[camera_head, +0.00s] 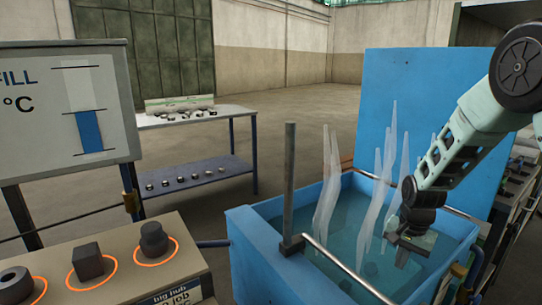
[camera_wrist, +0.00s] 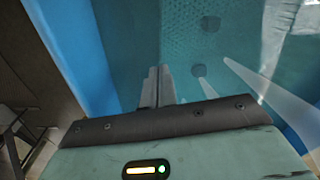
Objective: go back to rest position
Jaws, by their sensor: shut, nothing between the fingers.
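My gripper (camera_head: 401,259) hangs from my arm over the right part of a blue tank (camera_head: 262,262) filled with clear water. In the wrist view, the two fingers of my gripper (camera_wrist: 158,75) lie together, shut with nothing between them. The water (camera_wrist: 190,45) is below them, and two dark round spots show on the tank floor. The head view does not show clearly whether the fingertips touch the water.
Pale vapour plumes rise from the tank. Its blue lid (camera_head: 420,85) stands open behind my arm. A dark post (camera_head: 290,180) rises at the rim. A control panel (camera_head: 140,280) and level sign (camera_head: 75,110) are at left. A two-level table (camera_head: 215,128) holds small parts behind.

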